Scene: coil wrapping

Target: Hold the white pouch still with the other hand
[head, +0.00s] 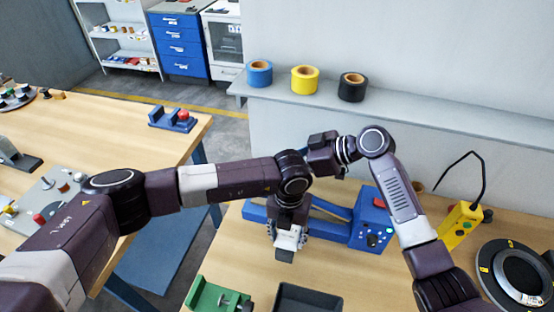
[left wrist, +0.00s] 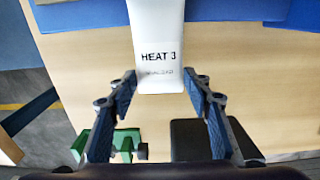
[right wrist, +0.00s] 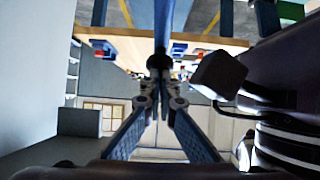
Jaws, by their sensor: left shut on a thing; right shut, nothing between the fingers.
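The rest is hidden by my arm. My right gripper (right wrist: 161,68) is shut and empty in the right wrist view.
A blue machine (head: 370,222) with a control box stands just behind the left gripper. A green fixture (head: 217,297) and a dark tray (head: 307,299) sit in front. A yellow device (head: 460,225) and black ring (head: 515,275) are at right. Colored rolls (head: 304,79) stand on the shelf.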

